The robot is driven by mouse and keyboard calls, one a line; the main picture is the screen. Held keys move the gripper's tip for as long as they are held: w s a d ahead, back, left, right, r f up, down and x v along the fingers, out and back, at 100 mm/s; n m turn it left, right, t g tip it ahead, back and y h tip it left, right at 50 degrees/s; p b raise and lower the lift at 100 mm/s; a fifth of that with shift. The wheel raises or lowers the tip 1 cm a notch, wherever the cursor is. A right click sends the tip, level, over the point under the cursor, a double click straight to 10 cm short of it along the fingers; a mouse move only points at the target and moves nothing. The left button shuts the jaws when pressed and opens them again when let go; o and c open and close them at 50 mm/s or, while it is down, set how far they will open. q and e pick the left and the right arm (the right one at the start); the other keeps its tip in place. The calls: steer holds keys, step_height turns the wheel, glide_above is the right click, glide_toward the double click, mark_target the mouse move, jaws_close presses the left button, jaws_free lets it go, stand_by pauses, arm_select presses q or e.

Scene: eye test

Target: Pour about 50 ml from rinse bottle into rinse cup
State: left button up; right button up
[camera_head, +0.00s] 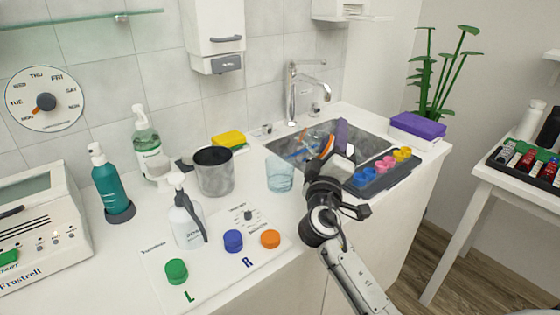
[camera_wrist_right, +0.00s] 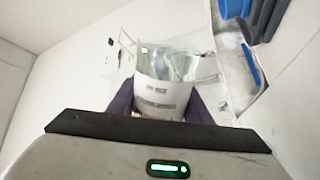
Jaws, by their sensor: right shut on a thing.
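A clear bluish cup (camera_head: 280,177), which looks like the rinse cup, stands upright on the white counter left of the sink. My right gripper (camera_head: 334,168) is just right of the cup, over the sink's front edge. In the right wrist view it is shut on a translucent bottle with a white printed label (camera_wrist_right: 158,92), which looks like the rinse bottle. The bottle is mostly hidden by the gripper in the head view. I cannot tell its tilt, its liquid level or whether anything is flowing. My left gripper is not in view.
The sink (camera_head: 272,146) holds several items. A dark tray (camera_head: 376,184) of colored pieces sits right of the gripper. A grey tumbler (camera_head: 214,176), a white pump bottle (camera_head: 186,220) and a teal bottle (camera_head: 110,184) stand to the left. A faucet (camera_head: 291,92) rises behind.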

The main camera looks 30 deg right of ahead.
stand_by(0.4)
steer(key=m+b, duration=0.2)
steer(key=m+g+b, duration=0.1)
steer(key=m+b, duration=0.1)
steer(key=m, duration=0.1)
steer(key=w+a+m+g+b, duration=0.1)
steer(key=m+b, duration=0.2)
steer(key=shift+r, duration=0.15)
steer(key=shift+s+d+m+g+b, duration=0.15)
steer(key=shift+m+g+b, duration=0.15)
steer(key=shift+m+b, duration=0.2)
steer(key=m+b, duration=0.1)
steer(key=m, duration=0.2)
steer(key=shift+s+d+g, duration=0.1)
steer(key=shift+s+g, duration=0.05)
steer(key=shift+g, duration=0.15)
steer(key=shift+m+b, duration=0.45)
steer(key=shift+m, duration=0.35)
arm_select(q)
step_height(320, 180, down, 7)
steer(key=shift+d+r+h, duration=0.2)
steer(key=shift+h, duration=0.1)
arm_select(e)
steer(key=shift+d+m+g, duration=0.1)
steer(key=shift+m+g, duration=0.2)
